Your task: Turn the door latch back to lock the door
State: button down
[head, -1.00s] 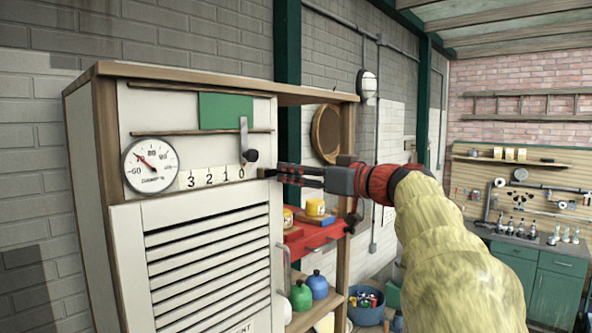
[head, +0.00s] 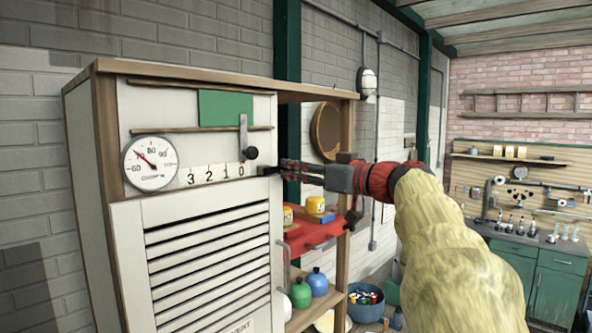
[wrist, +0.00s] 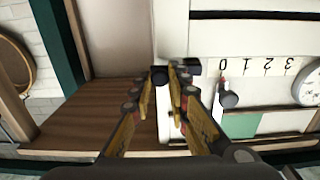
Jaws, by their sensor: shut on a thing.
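The white cabinet's louvred door (head: 200,268) stands flush with the cabinet front. A small dark latch (head: 268,170) sits at the cabinet's right front edge, just above the door's top right corner. It also shows in the wrist view (wrist: 190,67), lying crosswise by the fingertips. My gripper (head: 281,168) reaches in from the right with its fingers at the latch.
A lever with a black knob (head: 250,153) hangs just above and left of the latch, near the 0 of the number strip (head: 208,174). A round dial (head: 150,163) is further left. A red shelf (head: 318,238) with yellow jars stands below my gripper.

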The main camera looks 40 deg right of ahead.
jog(key=f+m+b, duration=0.1)
jog(key=m+b, duration=0.1)
jog(key=f+m+b, duration=0.1)
jog(key=m+b, duration=0.2)
jog(key=a+f+m+b, duration=0.1)
jog(key=m+b, duration=0.2)
jog(key=shift+f, duration=0.25)
jog(key=m+b, duration=0.1)
jog(key=m, duration=0.1)
jog(key=a+f+m, duration=0.1)
jog(key=m, duration=0.1)
jog(key=shift+s+a+m+b, duration=0.1)
jog(key=shift+a+m+b, duration=0.1)
jog(key=shift+m+b, duration=0.2)
jog(key=shift+s+a+f+m, duration=0.1)
jog(key=shift+a+m, duration=0.25)
jog(key=shift+m, duration=0.5)
jog(key=shift+w+a+f+m, duration=0.15)
jog(key=shift+a+m, duration=0.15)
jog(key=shift+m, duration=0.5)
jog(key=shift+s+a+f+m, duration=0.15)
jog(key=shift+a+m, duration=0.2)
jog(key=shift+m, duration=0.5)
jog(key=c, duration=1.7)
grip_release()
